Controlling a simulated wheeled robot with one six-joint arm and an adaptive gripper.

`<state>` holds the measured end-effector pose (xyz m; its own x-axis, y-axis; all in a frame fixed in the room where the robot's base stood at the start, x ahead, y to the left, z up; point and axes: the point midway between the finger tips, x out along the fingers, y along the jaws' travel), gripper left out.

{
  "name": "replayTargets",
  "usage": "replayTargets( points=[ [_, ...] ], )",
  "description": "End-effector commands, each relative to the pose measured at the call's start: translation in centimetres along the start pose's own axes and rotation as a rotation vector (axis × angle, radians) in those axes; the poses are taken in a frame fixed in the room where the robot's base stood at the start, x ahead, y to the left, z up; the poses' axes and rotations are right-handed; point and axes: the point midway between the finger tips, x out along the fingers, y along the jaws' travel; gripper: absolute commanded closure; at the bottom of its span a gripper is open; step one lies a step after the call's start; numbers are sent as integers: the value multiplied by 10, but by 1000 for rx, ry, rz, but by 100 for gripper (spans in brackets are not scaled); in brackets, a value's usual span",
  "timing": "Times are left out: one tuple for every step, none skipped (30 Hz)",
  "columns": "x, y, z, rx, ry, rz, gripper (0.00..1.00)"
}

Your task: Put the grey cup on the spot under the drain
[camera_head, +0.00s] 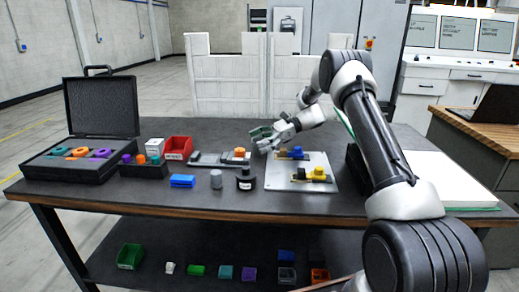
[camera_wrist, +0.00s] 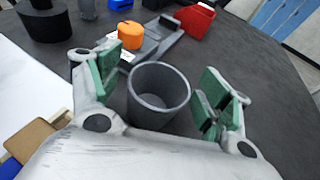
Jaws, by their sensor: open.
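The grey cup (camera_wrist: 158,103) is round, hollow and open at the top. In the wrist view it stands between the two green-padded fingers of my gripper (camera_wrist: 162,88). The fingers are open, with a gap visible on the cup's left and right. In the head view my gripper (camera_head: 268,138) is low over the far middle of the table, and the cup cannot be made out clearly there. A light plate (camera_head: 282,182) with blue and yellow valve-like fittings lies near it. I cannot tell which part is the drain, or see the spot under it.
A grey rail fixture with an orange knob (camera_head: 239,152) and a red bin (camera_head: 178,147) lie left of my gripper. A black round item (camera_head: 246,180), a grey cylinder (camera_head: 216,179) and a blue block (camera_head: 182,181) stand nearer. An open black case (camera_head: 62,170) is far left.

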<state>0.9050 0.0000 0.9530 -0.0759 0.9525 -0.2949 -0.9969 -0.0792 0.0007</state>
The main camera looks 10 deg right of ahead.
Motion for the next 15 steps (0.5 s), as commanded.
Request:
replayTargets(
  points=[
    [0, 0, 0, 0, 0, -1, 22],
    [-1, 0, 0, 0, 0, -1, 22],
    [-1, 0, 0, 0, 0, -1, 22],
    [-1, 0, 0, 0, 0, -1, 22],
    [-1, 0, 0, 0, 0, -1, 27],
    [-1, 0, 0, 0, 0, -1, 35],
    [-1, 0, 0, 0, 0, -1, 40],
    [-1, 0, 0, 0, 0, -1, 46],
    [-1, 0, 0, 0, 1, -1, 53],
    [-1, 0, 0, 0, 1, -1, 58],
    [-1, 0, 0, 0, 1, -1, 64],
    [-1, 0, 0, 0, 1, -1, 71],
    [-1, 0, 0, 0, 1, -1, 71],
    [-1, 0, 0, 0, 1, -1, 71],
    [-1, 0, 0, 0, 1, -1, 75]
  ],
)
